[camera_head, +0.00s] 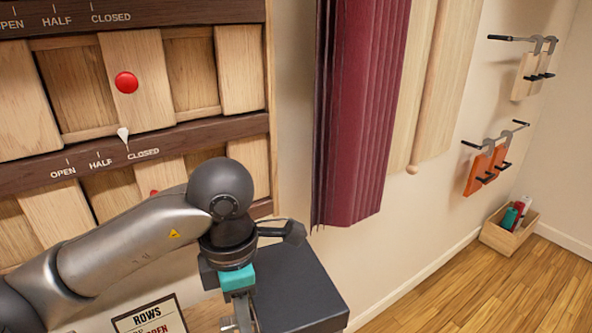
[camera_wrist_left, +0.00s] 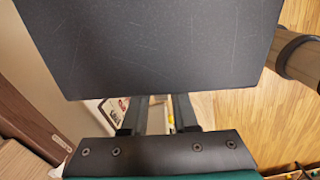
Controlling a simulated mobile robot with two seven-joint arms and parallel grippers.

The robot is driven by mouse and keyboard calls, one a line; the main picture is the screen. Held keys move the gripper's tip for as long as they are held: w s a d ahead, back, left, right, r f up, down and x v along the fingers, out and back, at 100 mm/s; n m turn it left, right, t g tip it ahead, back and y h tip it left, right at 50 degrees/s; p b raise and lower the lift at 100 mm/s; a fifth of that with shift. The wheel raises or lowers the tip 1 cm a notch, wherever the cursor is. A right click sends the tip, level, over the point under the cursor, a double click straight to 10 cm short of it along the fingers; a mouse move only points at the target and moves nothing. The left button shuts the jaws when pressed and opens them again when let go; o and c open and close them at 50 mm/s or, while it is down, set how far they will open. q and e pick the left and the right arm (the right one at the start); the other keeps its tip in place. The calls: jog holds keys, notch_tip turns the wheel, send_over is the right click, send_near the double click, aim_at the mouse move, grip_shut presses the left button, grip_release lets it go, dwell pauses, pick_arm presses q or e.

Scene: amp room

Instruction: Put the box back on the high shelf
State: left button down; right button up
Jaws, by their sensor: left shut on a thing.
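A dark grey box (camera_head: 300,288) is at the bottom centre of the head view, in front of the wall. My left gripper (camera_head: 241,315) is at its left side and shut on it. The fingertips are partly hidden in the head view. In the left wrist view the box (camera_wrist_left: 150,45) fills the top, and the two fingers of my left gripper (camera_wrist_left: 160,108) run up to its near edge. I cannot tell what, if anything, is under the box. No high shelf can be made out. My right gripper is not in view.
A wooden slatted panel (camera_head: 128,80) with OPEN, HALF and CLOSED marks is at the left. A maroon curtain (camera_head: 358,110) hangs near the box. A ROWS sign (camera_head: 148,318) is low at the left. Clamps (camera_head: 490,160) hang at right above a small crate (camera_head: 502,240).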

pick_arm(q)
jog(key=m, duration=0.2)
jog(key=a+m, duration=0.1)
jog(key=m, duration=0.1)
jog(key=a+m, duration=0.1)
jog(key=m, duration=0.1)
jog(key=shift+s+f+b, duration=0.15)
jog(key=shift+f+b, duration=0.05)
jog(key=shift+b, duration=0.15)
jog(key=a+m, duration=0.1)
jog(key=m, duration=0.4)
jog(key=s+a+m+b, duration=0.1)
jog(key=a+m, duration=0.1)
jog(key=m, duration=0.4)
jog(key=a+m, duration=0.2)
jog(key=m, duration=0.3)
jog(key=shift+s+f+b, duration=0.2)
jog(key=shift+f+b, duration=0.15)
jog(key=shift+b, duration=0.05)
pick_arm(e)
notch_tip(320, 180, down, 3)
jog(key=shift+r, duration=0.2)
pick_arm(q)
jog(key=shift+w+d, duration=0.1)
